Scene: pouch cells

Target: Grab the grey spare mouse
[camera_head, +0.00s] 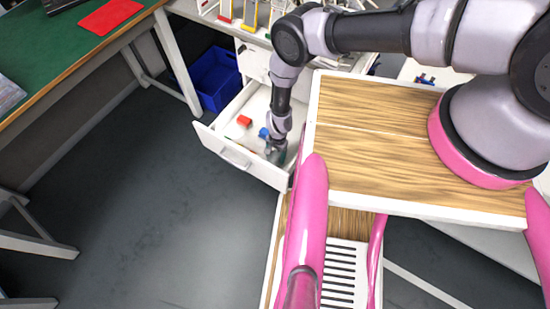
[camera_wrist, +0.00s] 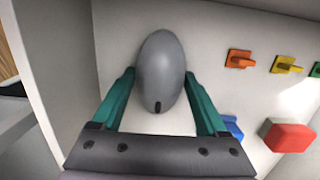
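The grey mouse (camera_wrist: 161,70) lies on the white floor of the open drawer (camera_wrist: 250,25). In the wrist view it is a smooth grey oval with a small dark mark at its near end. My gripper (camera_wrist: 160,72) is open, with its teal fingers on either side of the mouse. The gap at the fingertips looks very small, and I cannot tell whether they touch it. In the head view my gripper (camera_head: 276,150) reaches down into the drawer (camera_head: 238,155), and the mouse is not clearly visible there.
A red block (camera_wrist: 288,137) and a blue piece (camera_wrist: 232,127) lie right of the gripper. The drawer wall (camera_wrist: 60,70) is close on the left. A blue bin (camera_head: 215,78) stands behind the drawer.

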